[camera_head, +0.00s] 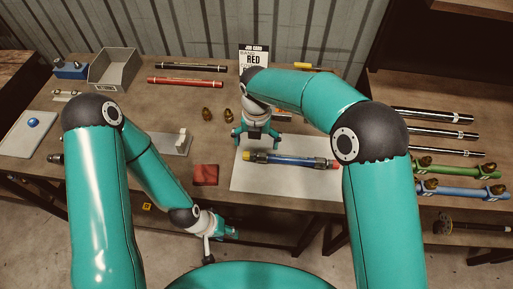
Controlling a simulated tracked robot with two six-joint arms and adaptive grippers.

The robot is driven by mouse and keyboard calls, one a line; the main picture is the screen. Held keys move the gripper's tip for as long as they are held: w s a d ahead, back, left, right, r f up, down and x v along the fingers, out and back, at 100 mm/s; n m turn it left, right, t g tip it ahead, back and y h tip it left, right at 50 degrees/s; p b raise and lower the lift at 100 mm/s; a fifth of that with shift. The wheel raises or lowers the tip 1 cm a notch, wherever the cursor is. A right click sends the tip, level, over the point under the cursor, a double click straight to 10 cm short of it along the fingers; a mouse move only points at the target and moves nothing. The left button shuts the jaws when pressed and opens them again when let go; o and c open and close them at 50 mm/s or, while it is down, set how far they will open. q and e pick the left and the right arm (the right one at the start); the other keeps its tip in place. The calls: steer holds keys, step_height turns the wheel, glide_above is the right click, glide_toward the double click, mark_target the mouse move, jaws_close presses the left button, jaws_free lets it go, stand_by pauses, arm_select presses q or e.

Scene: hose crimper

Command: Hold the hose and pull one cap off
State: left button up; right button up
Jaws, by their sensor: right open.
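A blue hose (288,160) lies on a white mat (258,181) in the middle of the table. A yellow cap (247,156) is on its left end, and a dark fitting with a small red-orange tip (336,164) is at its right end. My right gripper (257,141) is open and empty, pointing down just behind the left part of the hose; I cannot tell if it touches the mat. My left gripper (232,234) is low in front of the table edge, away from the hose. Its fingers are small and seen from the side, so their opening is unclear.
A red cloth-like block (205,175) lies left of the mat. Black, green and blue hoses (458,170) lie on the right table.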

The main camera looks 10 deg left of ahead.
step_height(320, 180, up, 8)
steer(key=shift+f, duration=0.15)
stand_by(0.3)
